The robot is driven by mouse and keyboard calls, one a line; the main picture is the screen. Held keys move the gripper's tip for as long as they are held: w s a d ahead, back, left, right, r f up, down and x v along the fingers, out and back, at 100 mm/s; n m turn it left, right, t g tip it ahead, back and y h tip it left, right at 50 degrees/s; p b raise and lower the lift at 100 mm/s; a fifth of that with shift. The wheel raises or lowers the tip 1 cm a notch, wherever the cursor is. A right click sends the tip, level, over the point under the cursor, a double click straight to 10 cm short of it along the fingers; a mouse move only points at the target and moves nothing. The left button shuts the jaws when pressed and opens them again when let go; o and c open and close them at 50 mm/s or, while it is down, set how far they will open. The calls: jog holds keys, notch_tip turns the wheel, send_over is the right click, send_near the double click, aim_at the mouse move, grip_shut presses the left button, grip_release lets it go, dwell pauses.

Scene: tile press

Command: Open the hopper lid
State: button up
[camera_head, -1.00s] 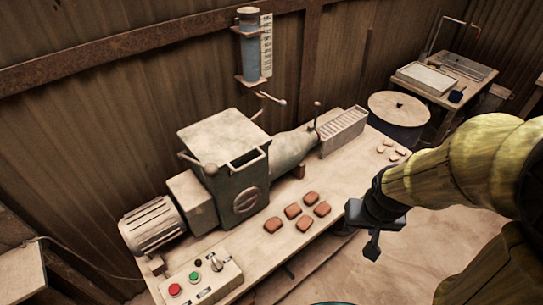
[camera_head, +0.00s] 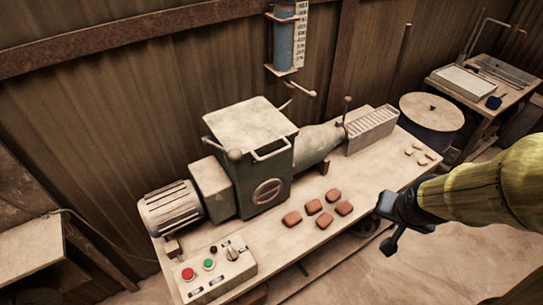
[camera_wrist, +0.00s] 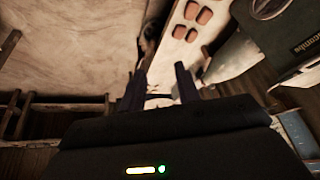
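The hopper lid (camera_head: 250,120) is a flat, pale, worn plate lying shut on top of the dark green hopper body (camera_head: 262,185). A bar handle (camera_head: 272,150) runs along its front right edge, and a round knob (camera_head: 234,155) sits at its front left corner. My gripper (camera_head: 392,228) is dark and hangs off the front edge of the bench, right of the brown tiles and well away from the lid. In the wrist view its two fingers (camera_wrist: 160,88) are apart with nothing between them. The wrist view shows the hopper's side (camera_wrist: 285,35) but not the lid.
Several brown tiles (camera_head: 322,220) lie on the bench (camera_head: 300,245) before the hopper. A button box (camera_head: 218,270) stands front left, beside the ribbed motor (camera_head: 170,210). A ribbed tray (camera_head: 372,130) and a drum (camera_head: 432,115) are at right. A blue gauge (camera_head: 284,45) hangs above.

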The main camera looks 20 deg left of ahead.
jog(key=w+a+f+m+t+y+b, duration=0.3)
jog(key=w+a+m+t+y+b, duration=0.15)
jog(key=w+a+b, duration=0.4)
jog(key=s+a+r+m+y+b, duration=0.1)
jog(key=s+a+m+y+b, duration=0.1)
jog(key=a+y, duration=0.5)
jog(key=s+a+b, duration=0.1)
jog(key=a+b, duration=0.1)
jog(key=a, duration=0.3)
jog(key=shift+a+r+b, duration=0.15)
jog(key=shift+r+b, duration=0.2)
jog(key=shift+b, duration=0.05)
jog(key=shift+a+t+y+p, duration=0.1)
jog(key=shift+t+y+p, duration=0.15)
jog(key=shift+p, duration=0.05)
jog(key=p+x, duration=0.1)
jog(key=p, duration=0.2)
jog(key=p+x, duration=0.1)
jog(key=p, duration=0.3)
jog(key=shift+w+a+r, duration=0.15)
jog(key=shift+p, duration=0.55)
